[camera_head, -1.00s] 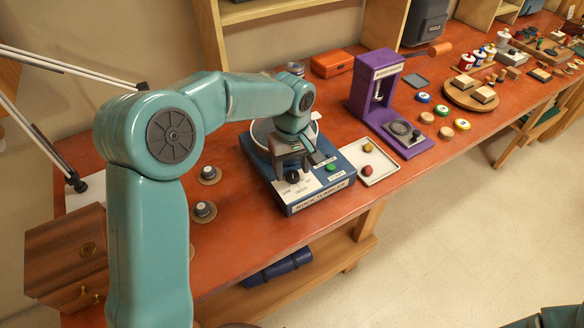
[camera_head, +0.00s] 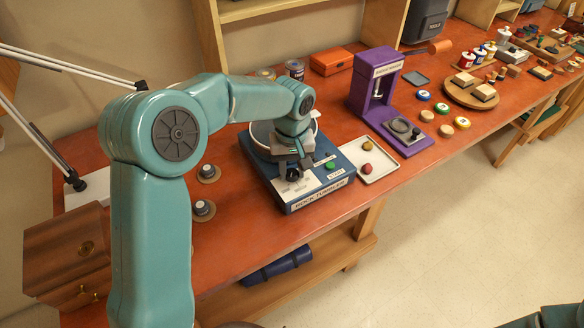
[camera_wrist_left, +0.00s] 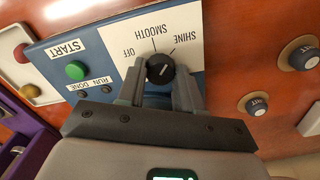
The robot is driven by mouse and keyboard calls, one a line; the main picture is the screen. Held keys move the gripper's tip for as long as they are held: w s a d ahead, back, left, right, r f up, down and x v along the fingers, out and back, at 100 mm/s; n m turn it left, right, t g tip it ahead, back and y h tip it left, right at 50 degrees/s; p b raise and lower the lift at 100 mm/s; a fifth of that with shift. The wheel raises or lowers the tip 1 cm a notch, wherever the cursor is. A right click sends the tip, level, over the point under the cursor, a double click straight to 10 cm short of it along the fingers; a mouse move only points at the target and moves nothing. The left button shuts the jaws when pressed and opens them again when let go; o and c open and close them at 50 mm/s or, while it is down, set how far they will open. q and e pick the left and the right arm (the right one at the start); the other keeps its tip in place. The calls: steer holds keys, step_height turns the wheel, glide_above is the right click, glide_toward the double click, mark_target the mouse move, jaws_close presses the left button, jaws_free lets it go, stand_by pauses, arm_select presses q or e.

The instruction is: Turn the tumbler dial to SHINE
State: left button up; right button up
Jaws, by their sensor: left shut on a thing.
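The blue rock tumbler (camera_head: 318,192) stands on the bench, with its white dial panel on top. The black tumbler dial (camera_wrist_left: 159,68) shows in the left wrist view, with upside-down labels OFF, SMOOTH and SHINE (camera_wrist_left: 187,39) around it. My left gripper (camera_head: 294,174) points down over the panel; in the wrist view its fingers (camera_wrist_left: 160,85) are shut on the dial from both sides. A small pale mark shows on the dial, but I cannot tell surely which label it faces. The green START button (camera_wrist_left: 76,70) is beside the panel. My right gripper is out of view.
A white tray (camera_head: 381,174) with a red and a yellowish stone sits right of the tumbler. A purple stand (camera_head: 408,146) is beyond it. Two small round pieces (camera_head: 203,208) stand left of the tumbler. Bare bench lies in front of these pieces.

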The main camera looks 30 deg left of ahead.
mark_target(292, 173)
arm_select(q)
steer(key=shift+m, duration=1)
steer(key=o, duration=1)
step_height(292, 173, up, 16)
steer(key=shift+r, duration=0.2)
steer(key=shift+f, duration=0.1)
